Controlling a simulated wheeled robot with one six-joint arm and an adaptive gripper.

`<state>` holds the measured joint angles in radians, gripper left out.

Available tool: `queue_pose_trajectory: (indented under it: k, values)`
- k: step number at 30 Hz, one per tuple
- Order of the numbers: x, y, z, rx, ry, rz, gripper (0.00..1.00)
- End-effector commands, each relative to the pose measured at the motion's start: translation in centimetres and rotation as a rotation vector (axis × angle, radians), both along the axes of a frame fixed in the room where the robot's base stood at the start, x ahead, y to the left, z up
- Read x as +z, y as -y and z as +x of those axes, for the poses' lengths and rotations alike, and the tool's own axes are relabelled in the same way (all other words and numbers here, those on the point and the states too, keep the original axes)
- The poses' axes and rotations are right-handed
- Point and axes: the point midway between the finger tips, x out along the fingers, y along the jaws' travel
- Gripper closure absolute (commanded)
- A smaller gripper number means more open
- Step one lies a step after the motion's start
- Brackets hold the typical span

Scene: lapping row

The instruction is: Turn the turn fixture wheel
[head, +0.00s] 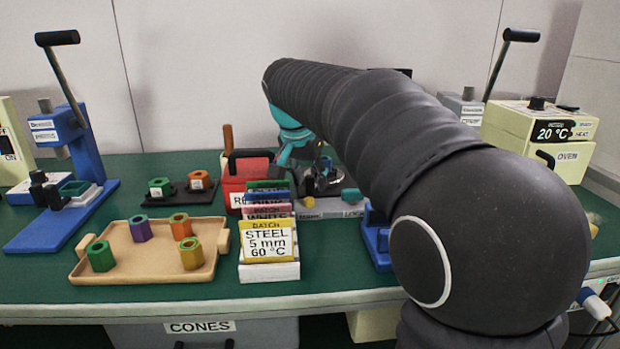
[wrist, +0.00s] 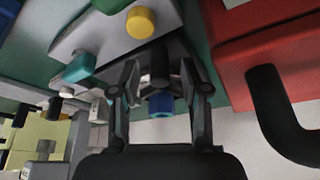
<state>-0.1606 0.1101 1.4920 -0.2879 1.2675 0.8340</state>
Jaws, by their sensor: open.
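The turn fixture appears to be the grey base (head: 335,207) behind the card rack in the head view, partly covered by my arm. In the wrist view its pale plate (wrist: 108,42) carries a yellow knob (wrist: 140,22) and a teal knob (wrist: 80,67). My gripper (wrist: 160,75) is open over the fixture. A dark upright part with a blue piece (wrist: 161,104) shows between its fingers; I cannot tell whether they touch it. In the head view my gripper (head: 322,172) is small and partly hidden at the fixture. The wheel's outline is not clear in either view.
A red box (head: 247,178) with a black handle stands close left of the fixture. A card rack (head: 268,270) stands in front. A wooden tray (head: 150,272) with several coloured nuts lies left. A blue press (head: 85,150) and an oven (head: 538,130) stand at the sides.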

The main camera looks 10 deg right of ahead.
Motion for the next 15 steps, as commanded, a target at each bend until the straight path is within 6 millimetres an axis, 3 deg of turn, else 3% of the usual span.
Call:
queue_pose_trajectory:
  k: [15]
  values:
    - [8.4,-2.1,-2.7,0.002,0.005,0.001,0.54]
